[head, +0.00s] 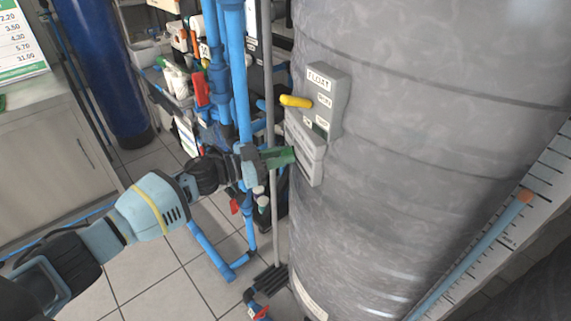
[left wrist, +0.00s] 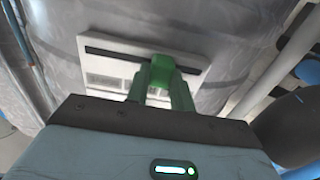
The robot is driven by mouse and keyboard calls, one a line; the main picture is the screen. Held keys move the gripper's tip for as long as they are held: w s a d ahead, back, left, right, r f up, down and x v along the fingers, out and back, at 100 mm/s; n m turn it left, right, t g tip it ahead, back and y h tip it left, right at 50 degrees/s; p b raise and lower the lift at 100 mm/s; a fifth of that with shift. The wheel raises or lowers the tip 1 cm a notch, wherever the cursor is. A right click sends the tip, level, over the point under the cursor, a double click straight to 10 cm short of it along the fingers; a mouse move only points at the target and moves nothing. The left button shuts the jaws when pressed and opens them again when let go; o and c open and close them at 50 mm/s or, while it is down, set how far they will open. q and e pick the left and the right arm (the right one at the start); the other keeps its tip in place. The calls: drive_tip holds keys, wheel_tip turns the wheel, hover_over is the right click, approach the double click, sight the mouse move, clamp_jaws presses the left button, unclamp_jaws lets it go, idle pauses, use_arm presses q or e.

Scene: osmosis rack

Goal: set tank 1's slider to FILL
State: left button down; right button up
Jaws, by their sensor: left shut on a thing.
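The large grey tank (head: 430,150) fills the right of the head view. A pale slider panel (head: 313,160) is fixed to its left side; in the left wrist view the panel (left wrist: 110,62) shows a long dark slot. A green slider knob (left wrist: 163,68) sits in this slot, right of its middle in that view. My left gripper (head: 287,157) reaches the panel from the left, its green fingers (left wrist: 162,88) shut on the knob. The panel's lettering is too small or hidden to read. My right gripper is in neither view.
A grey box marked FLOAT (head: 329,92) with a yellow lever (head: 296,101) is just above the panel. Blue pipes (head: 240,75) stand close behind my left wrist. A scale with a blue tube (head: 480,245) runs at lower right.

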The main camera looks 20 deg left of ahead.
use_arm(q)
drive_tip(key=c, duration=1.2)
unclamp_jaws()
drive_tip(key=shift+a, duration=0.1)
drive_tip(key=v, duration=0.7)
drive_tip(key=shift+s+a, duration=0.2)
drive_tip(key=shift+a, duration=0.1)
